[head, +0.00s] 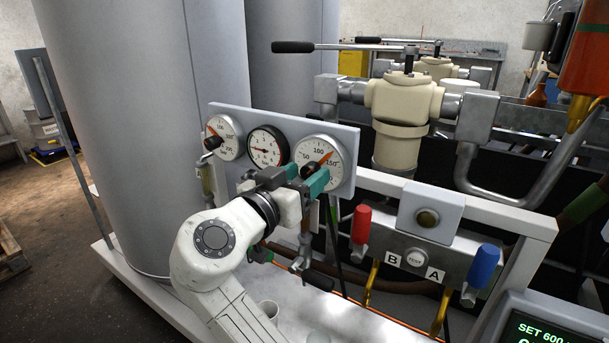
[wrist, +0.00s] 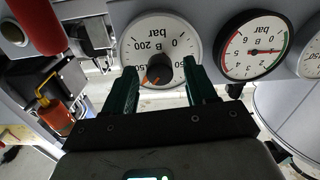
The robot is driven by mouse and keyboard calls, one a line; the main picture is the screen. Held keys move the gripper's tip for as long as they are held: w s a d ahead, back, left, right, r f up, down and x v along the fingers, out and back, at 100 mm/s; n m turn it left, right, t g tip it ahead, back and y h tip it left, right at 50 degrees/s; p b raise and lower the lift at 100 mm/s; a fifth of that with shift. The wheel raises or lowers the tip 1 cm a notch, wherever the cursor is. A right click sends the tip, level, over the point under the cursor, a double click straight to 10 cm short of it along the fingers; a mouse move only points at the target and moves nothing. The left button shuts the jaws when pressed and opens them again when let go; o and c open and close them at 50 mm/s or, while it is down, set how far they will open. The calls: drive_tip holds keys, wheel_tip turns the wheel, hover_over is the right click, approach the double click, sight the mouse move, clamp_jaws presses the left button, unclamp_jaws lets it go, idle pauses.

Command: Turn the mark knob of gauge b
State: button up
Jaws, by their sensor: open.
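Gauge b (head: 325,152) is the right-hand round white dial on the grey panel, with an orange pointer. In the wrist view gauge b (wrist: 150,35) appears turned over, with "B" and "bar" on its face. Its dark mark knob (wrist: 159,68) sits at the dial centre, with an orange mark beside it; the knob (head: 308,169) also shows in the head view. My gripper (head: 305,178) is open in front of this dial. In the wrist view the green fingers of my gripper (wrist: 160,72) stand on either side of the knob, with gaps visible.
A black-rimmed gauge (head: 266,147) and another white gauge (head: 224,137) sit left of gauge b on the same panel (head: 345,133). A red handle (head: 361,225) and a blue handle (head: 484,265) stand lower right. A large grey drum (head: 145,120) rises at left.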

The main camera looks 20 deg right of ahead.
drive_tip(key=v, duration=1)
drive_tip(key=s+d+f+n+g+y, duration=0.25)
drive_tip(key=s+d+f, duration=0.2)
drive_tip(key=f, duration=0.55)
drive_tip(key=s+d+f+n+g+y, duration=0.25)
drive_tip(key=d+f, duration=0.35)
drive_tip(key=f, duration=0.4)
drive_tip(key=s+d+f+n+g+y, duration=0.1)
drive_tip(key=s+d+f+y, duration=0.3)
drive_tip(key=f, duration=0.6)
drive_tip(key=s+d+f+n+g+y, duration=0.1)
drive_tip(key=s+f+n+g+y, duration=0.15)
drive_tip(key=s+f, duration=0.6)
drive_tip(key=s+d+f+n+g+y, duration=0.1)
drive_tip(key=s+f+y, duration=0.2)
drive_tip(key=s, duration=1)
wheel_tip(320, 180, up, 13)
drive_tip(key=p, duration=1.2)
drive_tip(key=shift+w, duration=0.3)
drive_tip(key=shift+d, duration=0.25)
